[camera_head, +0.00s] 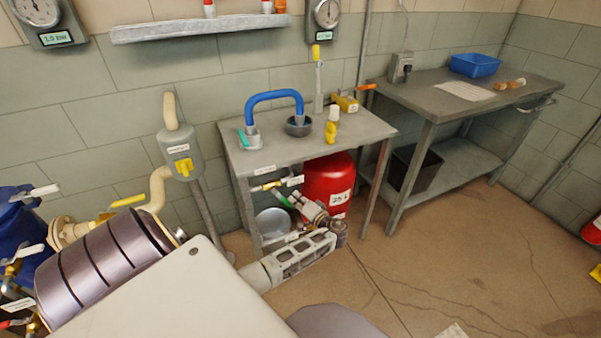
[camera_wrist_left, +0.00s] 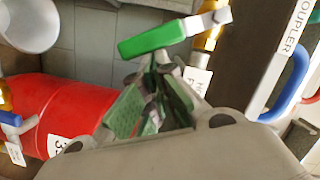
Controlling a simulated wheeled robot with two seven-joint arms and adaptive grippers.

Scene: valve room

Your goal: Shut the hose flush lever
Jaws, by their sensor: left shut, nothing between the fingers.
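A green lever (camera_head: 283,200) shows under the near metal table, close to the tips of my left gripper (camera_head: 297,200). In the left wrist view the green lever handle (camera_wrist_left: 150,40) is large, just beyond the fingertips. It joins a metal arm on a brass fitting, with a white tag (camera_wrist_left: 197,79) beside it that I cannot read. I cannot tell whether it is the hose flush lever. My left gripper (camera_wrist_left: 152,85) is shut and empty, its green pads together. I cannot tell whether the tips touch the handle. My right gripper is not in view.
The near table (camera_head: 235,160) bears a blue hose loop (camera_head: 273,97). A red tank (camera_head: 325,180) stands beneath, right of my gripper, with a metal pail (camera_head: 273,224) to the left. Table legs stand close by. The floor (camera_head: 470,240) to the right is mostly clear.

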